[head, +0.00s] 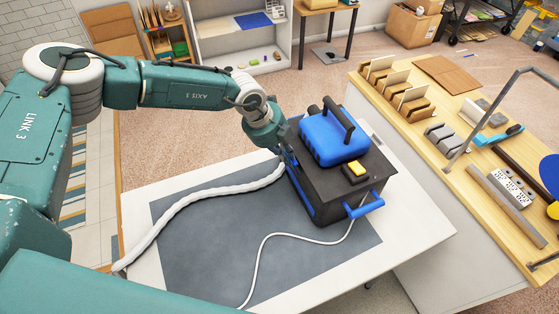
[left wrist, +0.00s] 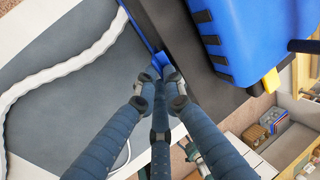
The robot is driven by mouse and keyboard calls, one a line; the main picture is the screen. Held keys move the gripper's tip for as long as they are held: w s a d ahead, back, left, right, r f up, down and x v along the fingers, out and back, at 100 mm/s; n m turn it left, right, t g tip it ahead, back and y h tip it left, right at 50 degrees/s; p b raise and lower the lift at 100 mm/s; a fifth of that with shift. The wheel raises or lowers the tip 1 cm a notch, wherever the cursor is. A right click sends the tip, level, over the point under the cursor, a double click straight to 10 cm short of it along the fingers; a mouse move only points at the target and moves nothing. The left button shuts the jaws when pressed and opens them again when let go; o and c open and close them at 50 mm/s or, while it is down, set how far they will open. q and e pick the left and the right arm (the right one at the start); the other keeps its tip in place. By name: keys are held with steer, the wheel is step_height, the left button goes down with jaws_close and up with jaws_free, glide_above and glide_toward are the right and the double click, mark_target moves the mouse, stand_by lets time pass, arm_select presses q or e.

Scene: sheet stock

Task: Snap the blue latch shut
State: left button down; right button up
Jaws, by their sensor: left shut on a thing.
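A black case (head: 345,180) with a blue domed lid (head: 325,138) and a black top handle stands on a grey mat. Blue trim runs down its left side (head: 302,196). The blue latch (left wrist: 162,62) shows in the left wrist view as a small piece at the case's edge, between my fingertips. My left gripper (head: 284,152) is at the case's left side, its fingers (left wrist: 160,88) closed on the latch. In the head view the arm mostly hides the latch, and I cannot tell its angle. My right gripper is not in view.
A white hose (head: 205,200) and a thin white cable (head: 268,250) lie across the grey mat (head: 215,245). A blue bar handle (head: 364,206) juts from the case's front, below a yellow block (head: 355,172). A wooden bench (head: 460,130) with tools stands at right.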

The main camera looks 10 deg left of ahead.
arm_select(q)
steer(key=shift+w+d+r+g+y+b, duration=0.1)
steer(key=shift+w+d+g+y+b, duration=0.25)
steer(key=shift+d+g+y+b, duration=0.55)
steer(key=shift+w+d+g+y+b, duration=0.35)
steer(key=shift+y+b, duration=0.35)
steer(key=shift+b, duration=0.45)
steer(key=shift+r, duration=0.1)
steer(key=c, duration=1.8)
jaws_free()
steer(key=shift+c, duration=0.2)
steer(key=shift+r, duration=0.1)
step_height(320, 180, up, 12)
steer(key=shift+a, duration=0.1)
